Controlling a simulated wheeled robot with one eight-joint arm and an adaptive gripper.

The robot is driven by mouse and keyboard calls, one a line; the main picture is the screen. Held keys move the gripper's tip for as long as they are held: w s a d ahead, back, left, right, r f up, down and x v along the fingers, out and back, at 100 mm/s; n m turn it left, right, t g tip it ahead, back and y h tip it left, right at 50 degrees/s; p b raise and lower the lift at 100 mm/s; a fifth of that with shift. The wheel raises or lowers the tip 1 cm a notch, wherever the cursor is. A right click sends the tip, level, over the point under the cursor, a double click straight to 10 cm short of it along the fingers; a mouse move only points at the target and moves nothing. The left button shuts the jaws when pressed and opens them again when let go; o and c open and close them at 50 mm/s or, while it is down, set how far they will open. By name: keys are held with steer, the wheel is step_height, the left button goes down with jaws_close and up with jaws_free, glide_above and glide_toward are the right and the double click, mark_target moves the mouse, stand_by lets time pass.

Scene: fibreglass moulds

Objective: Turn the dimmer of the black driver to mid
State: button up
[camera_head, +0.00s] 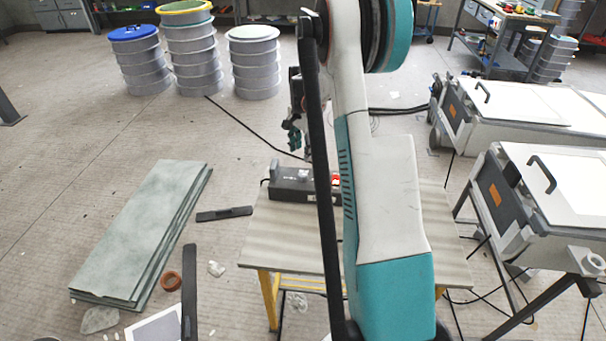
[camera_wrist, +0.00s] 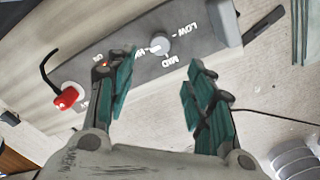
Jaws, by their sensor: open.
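The black driver (camera_head: 291,187) lies on the table, partly hidden behind my arm in the head view. In the wrist view its dark panel (camera_wrist: 188,22) runs diagonally across the top. The round grey dimmer knob (camera_wrist: 160,45) stands on it, with LOW, MID and a partly hidden HI label around it. A pale mark on the knob seems to face the HI side, but it is too small to be sure. My gripper (camera_wrist: 158,75) is open and empty, its teal-padded fingers either side of the knob in the picture, apart from it. In the head view my gripper (camera_head: 299,142) hangs above the driver.
A red part with a black cable (camera_wrist: 65,98) sits by the driver's other end. The table (camera_head: 290,235) is otherwise largely bare where visible. Stacked green-grey sheets (camera_head: 140,235) lie on the floor at left. White-topped units (camera_head: 555,180) stand at right.

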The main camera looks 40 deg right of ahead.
mark_target(303, 174)
step_height(303, 174, down, 11)
steer(key=b, duration=0.3)
steer(key=shift+r, duration=0.15)
steer(key=shift+c, duration=0.4)
steer(key=c, duration=1)
